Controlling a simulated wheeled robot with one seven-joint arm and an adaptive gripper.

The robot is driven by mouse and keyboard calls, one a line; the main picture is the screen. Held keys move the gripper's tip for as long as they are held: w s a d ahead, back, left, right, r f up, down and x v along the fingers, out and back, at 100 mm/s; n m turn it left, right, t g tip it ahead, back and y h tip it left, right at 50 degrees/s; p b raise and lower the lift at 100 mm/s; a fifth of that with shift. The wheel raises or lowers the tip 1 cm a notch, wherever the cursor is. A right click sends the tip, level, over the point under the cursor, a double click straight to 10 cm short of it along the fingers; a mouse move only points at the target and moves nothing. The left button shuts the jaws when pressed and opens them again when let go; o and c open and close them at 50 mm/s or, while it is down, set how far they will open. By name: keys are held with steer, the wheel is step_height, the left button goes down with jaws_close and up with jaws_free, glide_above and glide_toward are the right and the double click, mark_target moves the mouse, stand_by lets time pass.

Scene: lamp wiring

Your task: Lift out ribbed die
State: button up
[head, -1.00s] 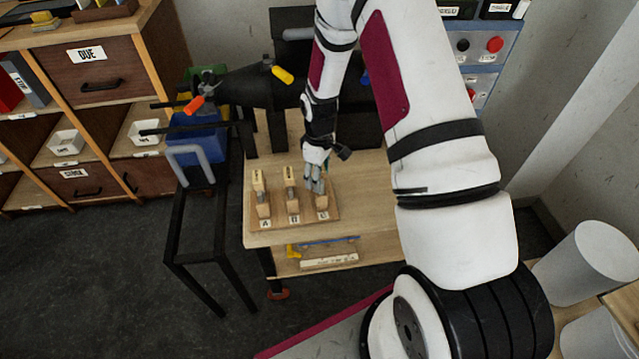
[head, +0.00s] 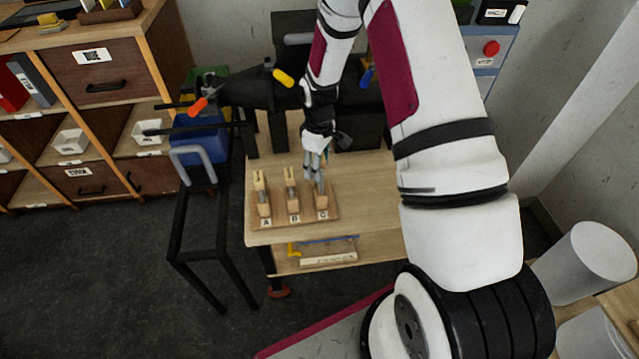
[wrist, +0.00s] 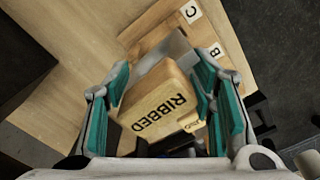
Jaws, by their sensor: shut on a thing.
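The ribbed die is a pale wooden block marked RIBBED (wrist: 158,105) with a grey metal part (wrist: 172,48) below it. In the wrist view the block sits between the teal pads of my gripper (wrist: 162,82), which is shut on it. In the head view my gripper (head: 316,168) is above position C of the wooden rack (head: 280,219). The die is mostly covered by the fingers there. I cannot tell whether its lower end is clear of the rack. Two other wooden-topped dies stand upright at A (head: 261,192) and B (head: 291,190).
The rack stands on a wooden bench (head: 368,205) with bare surface to its right. A dark machine with orange (head: 198,106) and yellow (head: 284,77) handle ends stands behind and left. A black stand (head: 200,262) is left of the bench.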

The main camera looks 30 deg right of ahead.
steer(key=shift+d+r, duration=0.1)
steer(key=shift+r, duration=0.25)
jaws_close()
steer(key=shift+r+p, duration=0.8)
steer(key=shift+r, duration=0.95)
